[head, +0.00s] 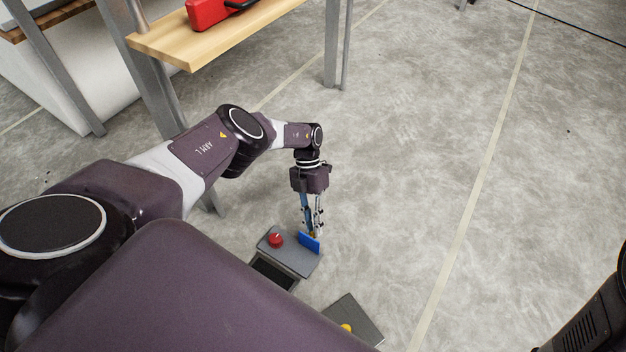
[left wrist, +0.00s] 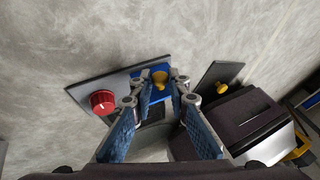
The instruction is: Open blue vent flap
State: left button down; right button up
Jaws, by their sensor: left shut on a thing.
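The blue vent flap (head: 309,243) stands tilted up along the right edge of a grey panel (head: 291,259). A small yellow knob (left wrist: 159,78) sits at the flap, between the fingertips in the left wrist view. My left gripper (head: 314,231) points down and is shut on this knob. The blue flap (left wrist: 136,84) shows partly behind the fingers in the left wrist view, and the fingers hide the rest of it. My right gripper is not in view.
A red knob (head: 275,240) stands on the same panel, left of the flap. Another dark panel (head: 359,314) with a yellow knob (head: 346,328) lies nearby, partly hidden by my body. A wooden bench (head: 215,38) carries a red object (head: 208,13). The floor to the right is clear.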

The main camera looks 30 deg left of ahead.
pick_arm(q)
jog(key=c, duration=1.8)
grip_release()
jog(key=shift+f, duration=0.15)
jog(key=shift+c, duration=0.2)
jog(key=v, duration=1.2)
jog(key=shift+d, duration=0.15)
